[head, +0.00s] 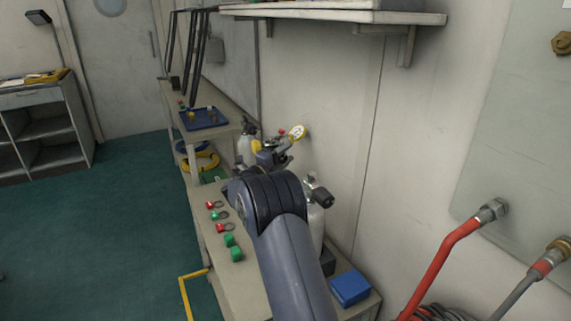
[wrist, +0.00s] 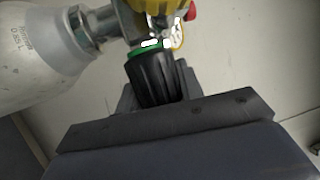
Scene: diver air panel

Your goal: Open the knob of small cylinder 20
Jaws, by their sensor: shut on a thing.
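A white cylinder (wrist: 40,55) lies across the left of the wrist view, with small dark print that I cannot read. A metal neck (wrist: 88,28) joins it to a yellow valve part (wrist: 150,8). A ribbed black knob (wrist: 152,82) with a green ring at its base sits below the valve. My gripper (wrist: 157,92) is shut on this knob, its dark jaws on either side. In the head view my gripper (head: 270,155) is beside the valve of a white cylinder (head: 245,143), and my arm hides much of it. I cannot read the number 20.
Another white cylinder (head: 315,215) with a black knob (head: 323,199) stands just right of my arm. A yellow-and-white tag (head: 298,132) is near the wall. Red and green fittings and a blue box (head: 350,288) lie on the bench. A shelf (head: 340,14) overhangs the wall. Open floor is left.

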